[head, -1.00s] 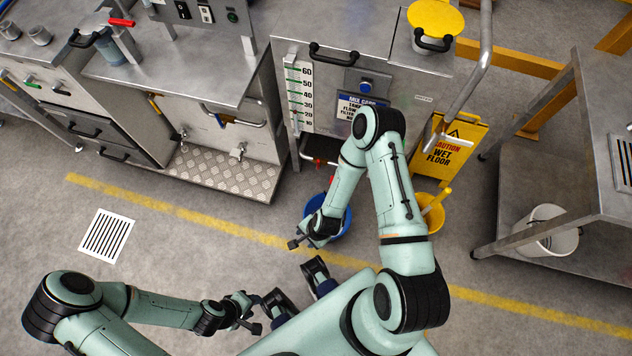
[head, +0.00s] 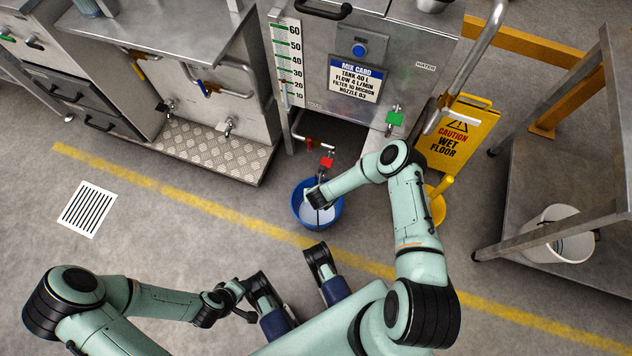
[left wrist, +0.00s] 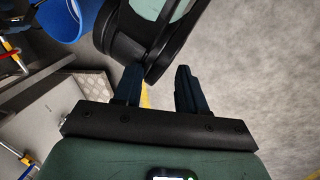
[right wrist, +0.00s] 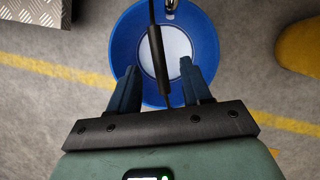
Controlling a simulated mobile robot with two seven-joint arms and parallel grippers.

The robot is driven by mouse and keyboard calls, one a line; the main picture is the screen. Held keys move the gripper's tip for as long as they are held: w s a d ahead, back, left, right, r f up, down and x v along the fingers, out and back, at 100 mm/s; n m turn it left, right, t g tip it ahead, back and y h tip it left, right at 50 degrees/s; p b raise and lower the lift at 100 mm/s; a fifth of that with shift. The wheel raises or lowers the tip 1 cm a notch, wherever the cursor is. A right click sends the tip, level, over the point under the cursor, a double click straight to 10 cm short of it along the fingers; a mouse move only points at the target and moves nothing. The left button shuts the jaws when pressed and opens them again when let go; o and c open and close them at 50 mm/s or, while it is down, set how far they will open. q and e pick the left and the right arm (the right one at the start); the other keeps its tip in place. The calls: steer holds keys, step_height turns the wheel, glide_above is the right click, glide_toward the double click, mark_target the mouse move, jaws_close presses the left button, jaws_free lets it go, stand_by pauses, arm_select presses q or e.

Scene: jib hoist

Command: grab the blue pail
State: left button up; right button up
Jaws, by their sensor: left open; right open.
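The blue pail (head: 298,213) stands on the floor below a red-handled tap (head: 327,162), with a pale round area inside. My right gripper (head: 320,197) is over it, open. In the right wrist view the pail (right wrist: 126,45) lies beyond the fingers (right wrist: 158,88), and its wire handle with a dark grip (right wrist: 157,62) runs up between them. I cannot tell whether the fingers touch the grip. My left gripper (head: 246,300) is open and empty, low at the front near my base. The left wrist view shows its fingers (left wrist: 158,88) and part of the pail (left wrist: 62,18).
A yellow bucket (head: 436,207) and a wet floor sign (head: 462,135) stand just right of the pail. A white bucket (head: 552,232) sits on a steel shelf at right. A tread-plate step (head: 215,153) is at left. The floor between is clear, with a grate (head: 87,209).

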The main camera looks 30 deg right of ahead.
steer(key=shift+b+x, duration=0.35)
steer(key=shift+x, duration=0.9)
steer(key=b+x, duration=0.2)
steer(key=x, duration=0.2)
steer(key=shift+a+f, duration=0.1)
steer(key=shift+f, duration=0.35)
jaws_close()
arm_select(q)
steer(key=w+a+f+t+y, duration=0.1)
steer(key=w+a+f, duration=0.1)
steer(key=w, duration=0.3)
steer(key=shift+w+a+f+t, duration=0.15)
steer(key=shift+a+f+t, duration=0.2)
steer(key=shift+f, duration=0.5)
arm_select(e)
steer(key=shift+r, duration=0.1)
steer(key=shift+w, duration=0.1)
